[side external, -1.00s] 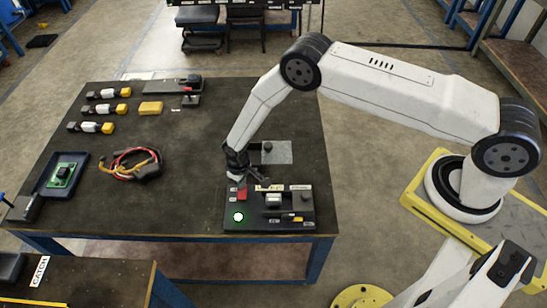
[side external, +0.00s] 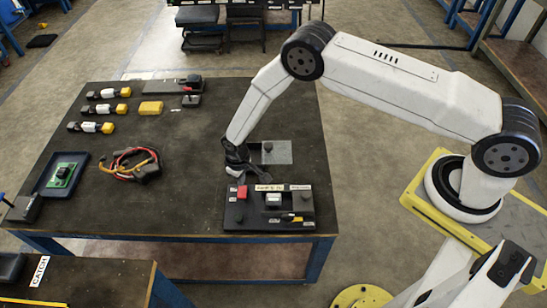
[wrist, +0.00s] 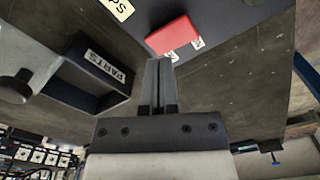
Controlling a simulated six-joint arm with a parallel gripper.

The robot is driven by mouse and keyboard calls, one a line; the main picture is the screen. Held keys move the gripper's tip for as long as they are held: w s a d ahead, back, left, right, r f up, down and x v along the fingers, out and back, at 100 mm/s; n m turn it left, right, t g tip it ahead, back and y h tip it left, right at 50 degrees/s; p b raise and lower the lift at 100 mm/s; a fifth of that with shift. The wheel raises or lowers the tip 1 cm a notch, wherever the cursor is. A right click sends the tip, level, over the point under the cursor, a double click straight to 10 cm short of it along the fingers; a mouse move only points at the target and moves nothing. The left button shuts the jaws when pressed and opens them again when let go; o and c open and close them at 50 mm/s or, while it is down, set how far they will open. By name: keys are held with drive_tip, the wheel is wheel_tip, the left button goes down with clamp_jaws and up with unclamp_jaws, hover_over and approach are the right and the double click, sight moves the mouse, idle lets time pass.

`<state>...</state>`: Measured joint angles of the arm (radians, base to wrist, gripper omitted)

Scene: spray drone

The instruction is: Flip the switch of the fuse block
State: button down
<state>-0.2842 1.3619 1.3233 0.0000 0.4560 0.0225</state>
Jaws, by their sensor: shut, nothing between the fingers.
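The fuse block is a black base (side external: 268,222) at the table's near right edge. Its red switch (side external: 242,192) stands at the block's back left corner. In the wrist view the red switch (wrist: 172,36) lies just beyond my fingertips, with small white labels beside it. My gripper (side external: 238,172) is just behind the switch, above the table, shut and empty. In the wrist view my gripper (wrist: 159,62) has both fingers together, with a small apparent gap to the switch. No green light shows on the block.
A grey plate with a black knob (side external: 268,148) lies behind my gripper. A dark bin labelled PARTS (wrist: 95,75) is left of my fingers in the wrist view. A wire bundle (side external: 135,163) and a blue tray (side external: 62,172) lie left. The table's middle is clear.

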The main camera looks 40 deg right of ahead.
drive_tip(key=shift+r, duration=2.25)
drive_tip(key=shift+r, duration=0.1)
wheel_tip(320, 180, up, 17)
drive_tip(key=m+t, duration=0.1)
hover_over(243, 187)
drive_tip(key=s+d, duration=0.5)
drive_tip(key=d, duration=0.2)
drive_tip(key=s+d+r+m, duration=0.1)
drive_tip(key=s+d+r, duration=0.2)
drive_tip(key=s, duration=0.4)
drive_tip(key=s+d+r+m+t, duration=0.1)
drive_tip(key=s+d+r, duration=0.2)
drive_tip(key=s+r, duration=0.3)
drive_tip(key=shift+s+d+t, duration=0.2)
drive_tip(key=shift+s+t, duration=0.1)
drive_tip(key=shift+s, duration=0.4)
